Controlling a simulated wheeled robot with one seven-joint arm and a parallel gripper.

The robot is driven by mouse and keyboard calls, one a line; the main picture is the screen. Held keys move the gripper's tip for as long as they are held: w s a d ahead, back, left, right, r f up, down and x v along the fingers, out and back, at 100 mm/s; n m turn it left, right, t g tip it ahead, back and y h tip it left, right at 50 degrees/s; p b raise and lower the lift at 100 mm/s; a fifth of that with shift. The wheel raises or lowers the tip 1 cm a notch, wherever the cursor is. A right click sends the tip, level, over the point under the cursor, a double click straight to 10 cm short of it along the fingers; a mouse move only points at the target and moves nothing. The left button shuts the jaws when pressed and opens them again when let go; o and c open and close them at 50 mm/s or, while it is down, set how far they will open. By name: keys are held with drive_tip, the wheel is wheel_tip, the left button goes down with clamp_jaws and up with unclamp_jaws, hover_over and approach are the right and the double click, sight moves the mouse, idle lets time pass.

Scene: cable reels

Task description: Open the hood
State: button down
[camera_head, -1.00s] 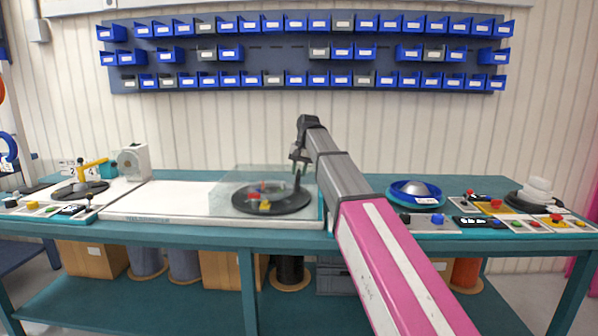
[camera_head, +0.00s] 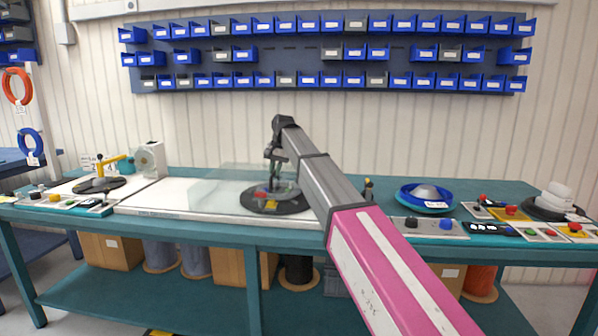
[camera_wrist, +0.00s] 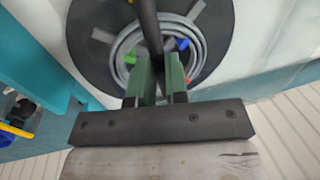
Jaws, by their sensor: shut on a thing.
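The clear hood (camera_head: 228,177) is a see-through cover on the long white bench unit (camera_head: 165,200). It reaches over the left part of a dark round plate (camera_head: 292,207) that bears small coloured parts. My gripper (camera_head: 275,180) is above this plate, near the hood's right end. In the wrist view my green fingers (camera_wrist: 160,84) are shut on a dark upright bar (camera_wrist: 150,30), which looks like the hood's handle. A grey cable coil (camera_wrist: 122,62) lies on the plate behind the bar. The hood's clear edges are hard to make out.
A yellow-armed device (camera_head: 112,160) and a white reel unit (camera_head: 150,160) stand at the left. Bins (camera_head: 330,52) line the wall.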

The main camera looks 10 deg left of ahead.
hover_over(203, 180)
drive_tip(key=shift+w+a, duration=0.1)
drive_tip(key=shift+a, duration=0.05)
drive_tip(key=c, duration=1.1)
unclamp_jaws()
drive_tip(key=shift+r, duration=0.1)
drive_tip(key=r, duration=0.3)
drive_tip(key=d+r, duration=0.1)
drive_tip(key=r, duration=0.3)
drive_tip(key=d+r, duration=0.1)
drive_tip(key=r, duration=0.2)
drive_tip(key=shift+r, duration=0.2)
